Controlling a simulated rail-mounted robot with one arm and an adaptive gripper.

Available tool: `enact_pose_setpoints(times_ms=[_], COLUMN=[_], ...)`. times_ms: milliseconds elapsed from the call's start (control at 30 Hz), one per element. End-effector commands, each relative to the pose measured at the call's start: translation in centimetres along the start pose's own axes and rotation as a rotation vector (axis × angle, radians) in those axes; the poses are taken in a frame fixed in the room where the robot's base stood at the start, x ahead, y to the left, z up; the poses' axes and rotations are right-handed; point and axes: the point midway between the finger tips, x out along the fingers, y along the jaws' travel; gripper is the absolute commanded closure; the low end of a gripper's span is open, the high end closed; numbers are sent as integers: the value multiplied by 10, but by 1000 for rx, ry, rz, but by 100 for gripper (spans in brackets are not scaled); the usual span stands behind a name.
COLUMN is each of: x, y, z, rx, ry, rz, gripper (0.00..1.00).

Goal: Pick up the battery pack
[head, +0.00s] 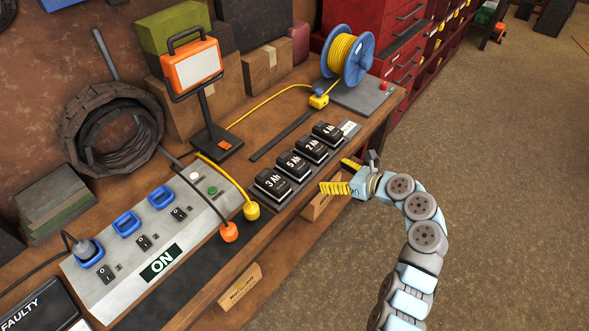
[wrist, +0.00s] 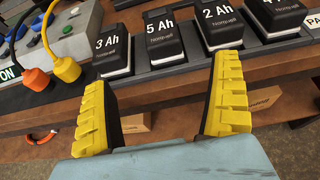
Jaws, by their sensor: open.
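Several black battery packs sit in a row on a dark charging strip at the bench's front edge. From left to right they are marked 3 Ah (head: 272,183), 5 Ah (head: 293,164), 2 Ah (head: 311,148) and 4 Ah (head: 328,132). My gripper (head: 331,174) is open and empty, just in front of the row and apart from it. In the wrist view, the 5 Ah pack (wrist: 162,36) shows beyond the gap between my yellow fingers. The 3 Ah pack (wrist: 114,45) is beyond the left finger and the 2 Ah pack (wrist: 217,22) beyond the right. The task names no marking.
A grey switch panel (head: 160,225) with blue sockets and an ON sign lies left of the packs. Orange (head: 229,232) and yellow (head: 251,211) plugs hang near the 3 Ah pack. A work lamp (head: 195,68) and cable reel (head: 348,55) stand behind.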

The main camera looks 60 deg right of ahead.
Motion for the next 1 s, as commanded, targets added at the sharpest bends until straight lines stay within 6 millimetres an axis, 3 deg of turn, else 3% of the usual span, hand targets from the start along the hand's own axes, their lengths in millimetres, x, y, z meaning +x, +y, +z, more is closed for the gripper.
enact_pose_setpoints(times_ms=[500,1000], x=[92,121], y=[0,-1], z=[0,2], rx=[-4,-4], ry=[0,0], rz=[1,-2], gripper=[6,6])
